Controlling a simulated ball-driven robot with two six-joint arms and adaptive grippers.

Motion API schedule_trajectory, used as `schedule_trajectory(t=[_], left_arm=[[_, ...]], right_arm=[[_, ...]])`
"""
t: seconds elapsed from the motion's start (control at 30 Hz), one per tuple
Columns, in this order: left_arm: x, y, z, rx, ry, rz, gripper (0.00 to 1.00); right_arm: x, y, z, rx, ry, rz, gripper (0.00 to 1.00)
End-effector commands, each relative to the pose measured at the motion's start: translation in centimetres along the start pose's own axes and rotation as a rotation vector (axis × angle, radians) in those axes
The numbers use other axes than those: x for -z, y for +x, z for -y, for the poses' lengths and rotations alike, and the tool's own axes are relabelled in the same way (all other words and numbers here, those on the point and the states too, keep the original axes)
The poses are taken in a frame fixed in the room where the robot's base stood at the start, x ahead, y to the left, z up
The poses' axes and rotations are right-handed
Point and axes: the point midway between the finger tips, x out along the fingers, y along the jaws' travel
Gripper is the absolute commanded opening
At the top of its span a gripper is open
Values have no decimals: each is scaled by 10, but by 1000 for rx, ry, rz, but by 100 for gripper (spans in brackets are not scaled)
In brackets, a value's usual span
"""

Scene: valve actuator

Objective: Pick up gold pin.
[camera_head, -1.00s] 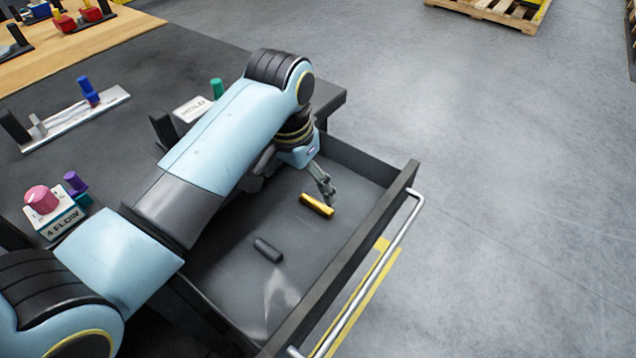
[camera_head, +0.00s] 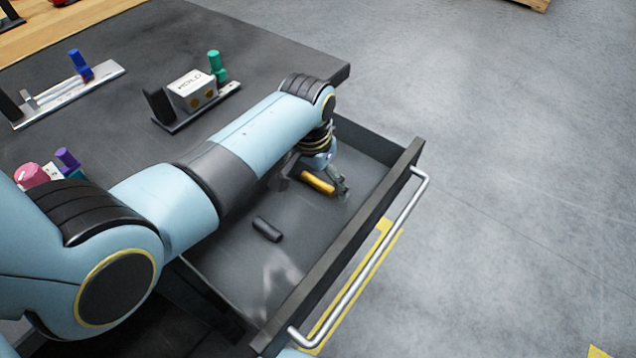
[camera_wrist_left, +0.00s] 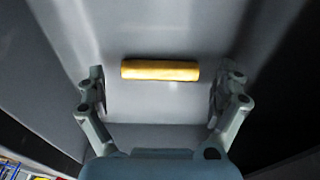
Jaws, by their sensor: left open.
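The gold pin (camera_head: 318,183) lies in the open drawer (camera_head: 230,285), towards its far end. It is a short yellow cylinder. My left gripper (camera_head: 332,180) is down in the drawer at the pin, partly hidden by its own wrist. In the left wrist view the pin (camera_wrist_left: 160,70) lies crosswise between the open fingers of my left gripper (camera_wrist_left: 163,88), slightly beyond their middle. A gap shows at both pin ends, so the fingers do not hold it. My right gripper is not in view.
A black pin (camera_head: 267,229) lies nearer in the drawer. The drawer's front wall and metal handle (camera_head: 365,265) stand on the right. On the dark table are a white HOLD block (camera_head: 192,92), a green peg (camera_head: 216,66), a blue peg fixture (camera_head: 80,66) and a pink knob (camera_head: 31,175).

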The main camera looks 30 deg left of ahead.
Motion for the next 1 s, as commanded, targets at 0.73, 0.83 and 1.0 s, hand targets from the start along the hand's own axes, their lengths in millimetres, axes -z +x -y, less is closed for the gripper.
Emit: schedule_trajectory(t=[0.73,0.83,1.0], left_arm=[[0,1,0,0,0,0,41],[0,1,0,0,0,0,41],[2,-10,0,0,0,-2,41]], right_arm=[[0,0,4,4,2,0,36],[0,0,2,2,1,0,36],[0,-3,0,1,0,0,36]])
